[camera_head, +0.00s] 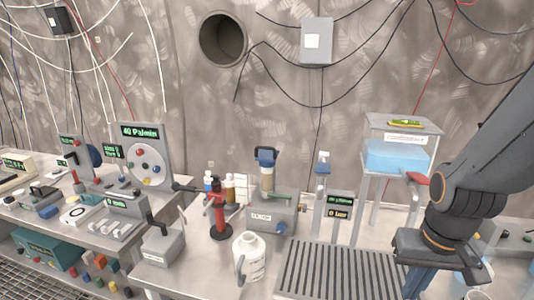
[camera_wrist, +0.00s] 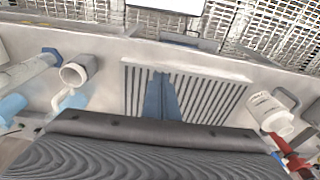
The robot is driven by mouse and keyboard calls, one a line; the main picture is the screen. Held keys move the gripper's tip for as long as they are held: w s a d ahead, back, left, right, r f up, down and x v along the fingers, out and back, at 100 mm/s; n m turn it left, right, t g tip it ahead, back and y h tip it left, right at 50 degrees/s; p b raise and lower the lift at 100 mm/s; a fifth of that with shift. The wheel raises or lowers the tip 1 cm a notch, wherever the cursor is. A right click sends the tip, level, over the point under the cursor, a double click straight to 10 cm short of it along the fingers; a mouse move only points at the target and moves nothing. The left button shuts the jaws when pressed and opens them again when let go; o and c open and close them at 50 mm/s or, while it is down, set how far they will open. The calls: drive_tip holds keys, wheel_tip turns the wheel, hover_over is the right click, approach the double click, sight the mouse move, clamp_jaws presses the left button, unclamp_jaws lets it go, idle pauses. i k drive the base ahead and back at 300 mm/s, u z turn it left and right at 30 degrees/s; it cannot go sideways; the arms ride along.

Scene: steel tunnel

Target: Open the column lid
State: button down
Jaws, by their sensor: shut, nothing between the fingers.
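A column with a clear, tan-filled body (camera_head: 267,178) stands upright on a grey machine in the head view. A dark blue lid (camera_head: 266,156) sits on its top and looks shut. My gripper (camera_head: 416,284) is at the lower right, well to the right of the column and apart from it. In the wrist view its blue fingers (camera_wrist: 161,96) are together and empty, over the ribbed grey tray. I cannot make out the column lid in the wrist view.
The ribbed tray (camera_head: 340,277) lies on the bench; it also shows in the wrist view (camera_wrist: 215,98). A white jug (camera_head: 249,258) and a red stand (camera_head: 219,211) are in front of the column.

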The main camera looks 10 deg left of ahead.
sight(266, 158)
drive_tip(key=z, duration=2.7)
drive_tip(key=k, duration=1.9)
drive_tip(key=u, duration=2.3)
drive_tip(key=i, duration=0.5)
